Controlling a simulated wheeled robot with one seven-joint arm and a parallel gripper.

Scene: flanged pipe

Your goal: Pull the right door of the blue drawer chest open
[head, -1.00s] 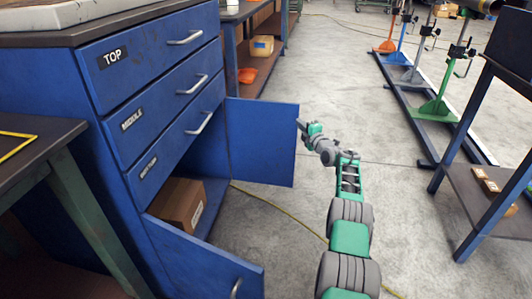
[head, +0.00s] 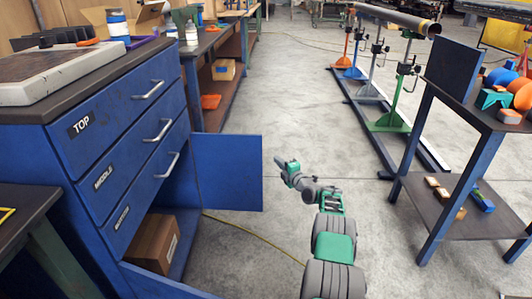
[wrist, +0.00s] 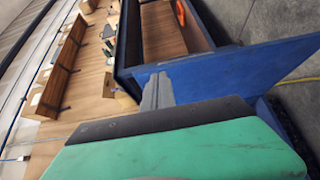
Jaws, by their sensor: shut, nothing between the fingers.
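The blue drawer chest (head: 58,150) stands at the left in the head view, with drawers labelled TOP, MIDDLE and a third label I cannot read. Its right door (head: 228,172) stands swung open, sticking out to the right of the cabinet opening. Its left door (head: 155,285) is also open, at the bottom of the view. My gripper (head: 279,161) is just right of the right door's free edge, with a small gap in the picture. In the wrist view, the shut, empty fingers (wrist: 157,91) appear against the blue door panel (wrist: 245,72).
A cardboard box (head: 153,243) sits inside the chest. A workbench (head: 215,45) stands behind it. A blue-framed table (head: 440,165) with blocks on its shelf is at the right, and pipe stands (head: 392,110) are behind.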

